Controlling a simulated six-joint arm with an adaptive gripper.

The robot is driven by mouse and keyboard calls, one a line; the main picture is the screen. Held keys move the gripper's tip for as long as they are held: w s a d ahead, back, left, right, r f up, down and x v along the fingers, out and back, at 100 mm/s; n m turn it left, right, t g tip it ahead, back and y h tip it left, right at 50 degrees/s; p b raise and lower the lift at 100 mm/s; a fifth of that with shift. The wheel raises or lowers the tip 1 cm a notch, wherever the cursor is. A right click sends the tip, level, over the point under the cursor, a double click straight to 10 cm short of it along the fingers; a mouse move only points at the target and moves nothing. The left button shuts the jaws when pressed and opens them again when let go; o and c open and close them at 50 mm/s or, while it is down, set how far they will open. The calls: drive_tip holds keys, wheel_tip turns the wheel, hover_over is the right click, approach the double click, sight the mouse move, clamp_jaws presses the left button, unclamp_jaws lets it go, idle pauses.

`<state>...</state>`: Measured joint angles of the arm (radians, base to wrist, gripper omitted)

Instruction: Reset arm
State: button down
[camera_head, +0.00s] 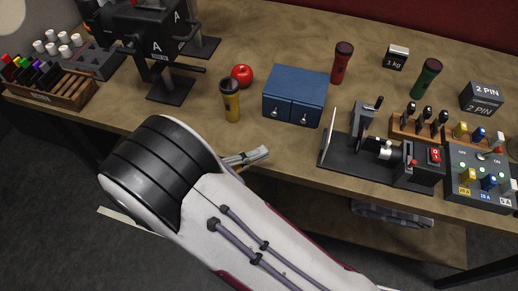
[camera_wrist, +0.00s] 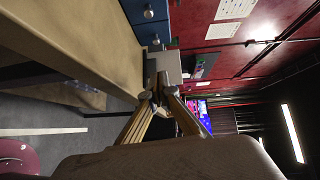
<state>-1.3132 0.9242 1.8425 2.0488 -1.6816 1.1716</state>
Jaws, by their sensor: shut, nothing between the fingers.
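My arm reaches in from the bottom of the head view, with its large black and white joint left of centre. My gripper (camera_head: 262,153) shows only partly, at the table's front edge below the blue two-door box (camera_head: 295,96); my arm covers the rest of it. In the wrist view the fingers of my gripper (camera_wrist: 160,88) come together at the tips, shut and empty. In that view the blue box (camera_wrist: 148,14) is at the top and the table (camera_wrist: 75,38) runs along the upper left.
A yellow flashlight (camera_head: 231,100) and a red ball-like object (camera_head: 242,75) stand left of the box. A black device with a handle (camera_head: 380,155) and a switch panel (camera_head: 480,175) line the right front. Black stands (camera_head: 170,88) and a marker rack (camera_head: 52,86) are left. Some tabletop between is bare.

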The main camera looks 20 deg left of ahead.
drive_tip(key=shift+w, duration=0.1)
drive_tip(key=w+r+y, duration=0.1)
drive_tip(key=w, duration=0.1)
drive_tip(key=w+n+y, duration=0.1)
drive_tip(key=w, duration=0.2)
drive_tip(key=w+a+r+y, duration=0.1)
drive_tip(key=w, duration=0.2)
drive_tip(key=shift+w+r+n+y, duration=0.25)
drive_tip(key=shift+r+n+y, duration=0.05)
drive_tip(key=shift+n+y, duration=0.1)
drive_tip(key=w+r+n+y, duration=0.7)
drive_tip(key=w+r+y, duration=0.2)
drive_tip(key=w+r, duration=0.25)
drive_tip(key=s+d+r+n+y, duration=0.2)
drive_tip(key=d+r+n+y, duration=0.1)
drive_tip(key=r+n, duration=0.3)
drive_tip(key=s+d+f+n+g+h, duration=0.1)
drive_tip(key=s+d+n, duration=0.4)
drive_tip(key=s+d, duration=0.9)
drive_tip(key=s+d+f+n+g+h, duration=0.2)
drive_tip(key=s+d+n+g, duration=0.4)
drive_tip(key=s+d, duration=0.8)
drive_tip(key=shift+f+h, duration=0.2)
drive_tip(key=shift+h, duration=0.3)
